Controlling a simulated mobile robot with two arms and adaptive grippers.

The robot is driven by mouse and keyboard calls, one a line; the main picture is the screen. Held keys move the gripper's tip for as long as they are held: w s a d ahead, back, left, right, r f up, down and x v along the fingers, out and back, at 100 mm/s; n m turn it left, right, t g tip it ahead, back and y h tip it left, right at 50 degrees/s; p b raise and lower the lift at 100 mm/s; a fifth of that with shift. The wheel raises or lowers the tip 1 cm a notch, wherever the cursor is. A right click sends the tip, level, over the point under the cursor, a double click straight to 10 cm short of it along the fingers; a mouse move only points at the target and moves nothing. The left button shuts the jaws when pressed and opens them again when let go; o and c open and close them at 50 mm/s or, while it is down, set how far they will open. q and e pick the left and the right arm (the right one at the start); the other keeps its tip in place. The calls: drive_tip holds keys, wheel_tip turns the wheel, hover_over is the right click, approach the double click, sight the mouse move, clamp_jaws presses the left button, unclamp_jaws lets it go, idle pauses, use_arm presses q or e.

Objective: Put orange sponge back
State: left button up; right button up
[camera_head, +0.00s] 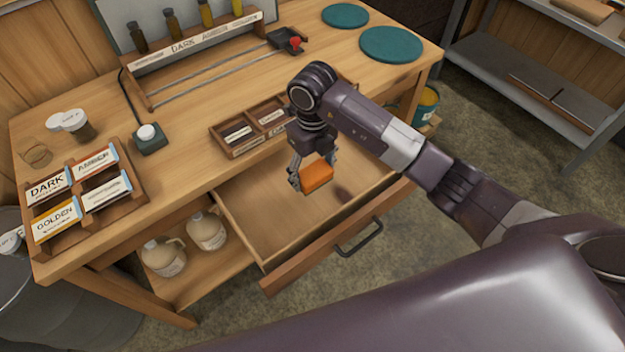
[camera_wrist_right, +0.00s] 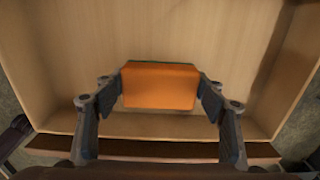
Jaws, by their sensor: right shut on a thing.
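The orange sponge (camera_head: 317,176) is held by my right gripper (camera_head: 306,180) over the open wooden drawer (camera_head: 256,222). In the right wrist view the orange sponge (camera_wrist_right: 158,86) sits between the two fingers of my right gripper (camera_wrist_right: 160,92), with a thin green edge along its far side. The drawer (camera_wrist_right: 100,40) below it looks empty, apart from a dark patch near its right side. I cannot tell the exact height of the sponge above the drawer floor. My left gripper is not in view.
A wooden tray (camera_head: 230,148) with labelled compartments sits on the tabletop above the drawer. The left tabletop holds a rack of label cards (camera_head: 135,200) and small jars (camera_head: 76,124). Jugs (camera_head: 165,258) stand on the shelf below. The drawer front (camera_head: 300,272) projects outward, with a black handle (camera_head: 360,238).

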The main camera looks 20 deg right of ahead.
sight(313, 183)
drive_tip(key=shift+s+f, duration=0.1)
drive_tip(key=shift+f, duration=0.6)
wheel_tip(313, 183, down, 3)
drive_tip(key=shift+r+p, duration=0.2)
drive_tip(key=shift+p, duration=0.1)
drive_tip(key=shift+f, duration=0.45)
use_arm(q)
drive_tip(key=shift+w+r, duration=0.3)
use_arm(e)
drive_tip(key=shift+f, duration=0.1)
drive_tip(key=o, duration=1.1)
